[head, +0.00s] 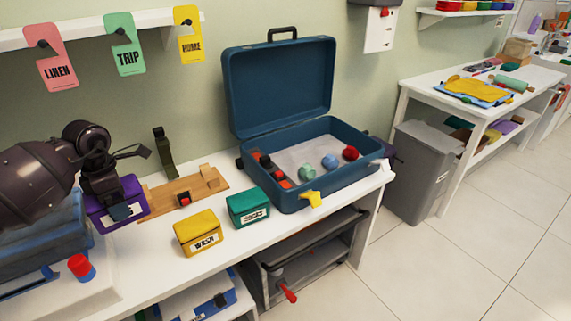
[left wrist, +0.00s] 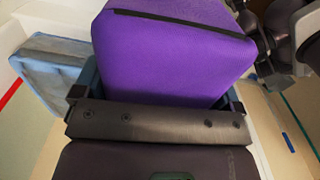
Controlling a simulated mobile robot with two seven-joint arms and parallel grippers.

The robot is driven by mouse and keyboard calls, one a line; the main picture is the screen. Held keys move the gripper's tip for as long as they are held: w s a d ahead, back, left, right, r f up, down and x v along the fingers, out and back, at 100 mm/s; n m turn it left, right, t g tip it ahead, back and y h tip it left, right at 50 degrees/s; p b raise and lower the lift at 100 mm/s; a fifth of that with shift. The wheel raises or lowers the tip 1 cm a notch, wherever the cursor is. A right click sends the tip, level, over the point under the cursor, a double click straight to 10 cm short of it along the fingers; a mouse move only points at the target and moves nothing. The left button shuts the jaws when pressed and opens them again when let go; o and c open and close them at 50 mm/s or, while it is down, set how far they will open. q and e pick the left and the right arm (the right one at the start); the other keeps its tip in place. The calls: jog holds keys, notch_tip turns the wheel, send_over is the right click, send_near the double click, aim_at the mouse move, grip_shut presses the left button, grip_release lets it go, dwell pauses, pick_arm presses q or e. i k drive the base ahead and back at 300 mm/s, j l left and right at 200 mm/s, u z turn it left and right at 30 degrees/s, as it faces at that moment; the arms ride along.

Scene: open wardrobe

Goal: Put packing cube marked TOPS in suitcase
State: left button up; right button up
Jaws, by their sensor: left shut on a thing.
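A purple packing cube (head: 132,192) is at the left of the white counter in the head view. It fills the middle of the left wrist view (left wrist: 172,55). My left gripper (head: 121,212) is shut on it, and its label is mostly hidden. I cannot tell whether the cube touches the surface below. The blue suitcase (head: 335,180) lies open at the counter's right end, lid raised against the wall. Red, green and blue balls of cloth and red-and-black items lie in it. My right gripper is not in view.
A yellow cube marked WASH (head: 198,233) and a green labelled cube (head: 247,207) stand between the purple cube and suitcase. A wooden board (head: 170,197) lies behind. A yellow tag (head: 312,199) hangs at the suitcase's front.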

aim_at(308, 155)
jog(key=i+l+z, duration=0.15)
jog(key=i+l, duration=0.2)
jog(key=i+l+z, duration=0.15)
jog(key=i, duration=0.3)
jog(key=i+l+z, duration=0.15)
jog(key=i+l, duration=0.2)
jog(key=i+l+z, duration=0.15)
jog(key=i, duration=0.35)
